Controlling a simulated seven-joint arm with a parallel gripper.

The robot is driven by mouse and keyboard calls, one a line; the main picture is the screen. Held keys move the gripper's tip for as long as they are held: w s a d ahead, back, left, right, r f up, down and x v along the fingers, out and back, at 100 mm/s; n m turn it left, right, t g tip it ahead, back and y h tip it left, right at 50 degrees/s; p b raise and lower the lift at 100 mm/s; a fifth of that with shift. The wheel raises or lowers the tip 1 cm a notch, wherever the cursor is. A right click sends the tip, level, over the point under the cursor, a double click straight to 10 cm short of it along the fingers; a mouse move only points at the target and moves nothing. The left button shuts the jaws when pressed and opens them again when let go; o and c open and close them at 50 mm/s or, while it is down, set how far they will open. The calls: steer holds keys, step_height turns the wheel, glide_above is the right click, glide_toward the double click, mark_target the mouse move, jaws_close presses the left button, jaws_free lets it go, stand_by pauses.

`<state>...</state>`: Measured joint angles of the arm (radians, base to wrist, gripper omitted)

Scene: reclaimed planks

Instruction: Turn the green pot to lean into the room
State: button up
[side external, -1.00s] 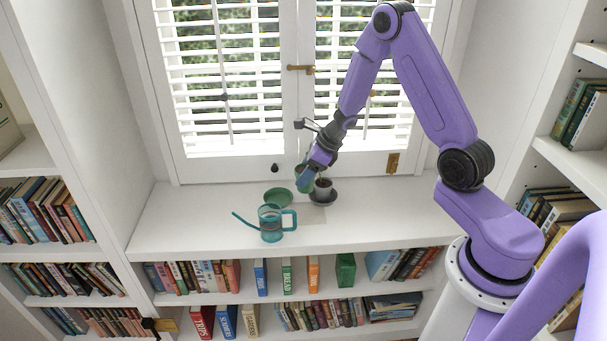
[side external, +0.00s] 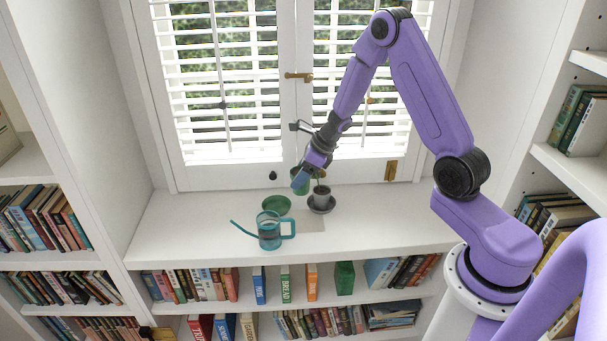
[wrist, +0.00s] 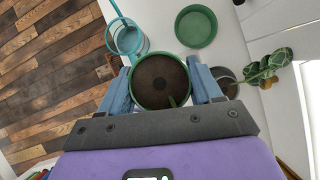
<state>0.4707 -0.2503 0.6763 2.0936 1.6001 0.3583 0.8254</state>
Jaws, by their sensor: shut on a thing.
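The green pot (wrist: 160,82), round and filled with dark soil, sits between the blue fingers of my gripper (wrist: 163,80) in the wrist view. A short green stem shows at its lower rim. In the side view my gripper (side external: 301,180) reaches down over the sill and largely hides the green pot (side external: 304,188). My gripper is shut on the pot. An empty green saucer (side external: 277,205) lies just left of the pot; it also shows in the wrist view (wrist: 196,27). I cannot tell whether the pot's base touches the sill.
A grey pot (side external: 320,196) stands on a dark saucer close right of my gripper; leaves (wrist: 268,65) show beside it in the wrist view. A teal watering can (side external: 270,232) stands near the sill's front edge. The sill (side external: 390,218) is clear at right.

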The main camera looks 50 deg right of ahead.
steer(key=w+f+m, duration=0.1)
steer(key=w+f, duration=0.3)
steer(key=w+d+f+m+h, duration=0.1)
steer(key=w+f, duration=0.2)
steer(key=w, duration=0.1)
steer(key=w+d+f+m, duration=0.1)
steer(key=w+f, duration=0.3)
steer(key=shift+w+f+m+t+h, duration=0.3)
steer(key=shift+t+h, duration=0.1)
steer(key=shift+f, duration=1.5)
steer(key=o, duration=1.5)
